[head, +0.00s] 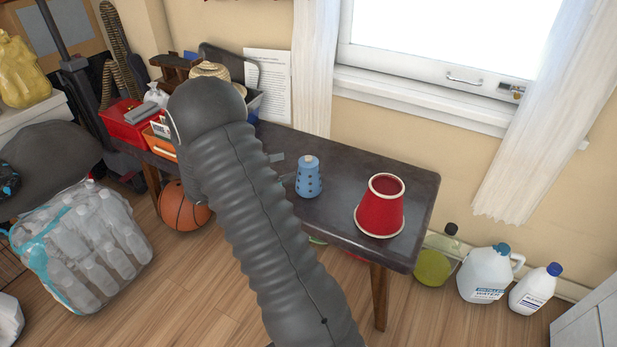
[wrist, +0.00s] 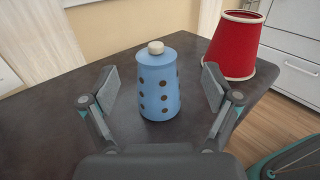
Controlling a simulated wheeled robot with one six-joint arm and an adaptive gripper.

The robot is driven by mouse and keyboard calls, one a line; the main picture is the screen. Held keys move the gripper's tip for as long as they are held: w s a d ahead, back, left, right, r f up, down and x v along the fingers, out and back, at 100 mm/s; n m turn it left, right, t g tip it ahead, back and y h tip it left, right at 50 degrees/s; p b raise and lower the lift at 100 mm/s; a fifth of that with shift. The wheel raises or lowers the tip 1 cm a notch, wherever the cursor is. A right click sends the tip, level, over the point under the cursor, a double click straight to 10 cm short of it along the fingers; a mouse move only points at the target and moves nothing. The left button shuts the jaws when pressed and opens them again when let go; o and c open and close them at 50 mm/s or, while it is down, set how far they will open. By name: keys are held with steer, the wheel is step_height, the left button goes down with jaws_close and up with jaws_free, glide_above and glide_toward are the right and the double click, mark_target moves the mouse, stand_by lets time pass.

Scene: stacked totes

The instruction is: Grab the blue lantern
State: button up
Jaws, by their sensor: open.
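The blue lantern (head: 308,178) stands upright on the dark table (head: 335,218). It is a tapered blue body with dark round holes and a cream knob on top. In the wrist view the lantern (wrist: 159,88) stands ahead of my gripper (wrist: 162,88), roughly centred between its two fingers. The fingers are spread wide, and a gap shows on both sides of the lantern. In the head view my arm hides most of the gripper; only a fingertip (head: 277,157) shows just left of the lantern.
A red lampshade (head: 380,208) with cream rims stands right of the lantern, near the table's right end. Red (head: 128,124) and orange (head: 160,146) bins sit at the table's left end. Jugs (head: 486,274) stand on the floor at right. The table between lantern and lampshade is clear.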

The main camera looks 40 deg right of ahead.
mark_target(305, 160)
steer(key=shift+w+p+x, duration=0.15)
steer(key=shift+p+x, duration=0.05)
steer(key=shift+x, duration=1.65)
steer(key=shift+w+p+x, duration=0.1)
steer(key=shift+p+x, duration=0.05)
steer(key=shift+x, duration=1.7)
jaws_close()
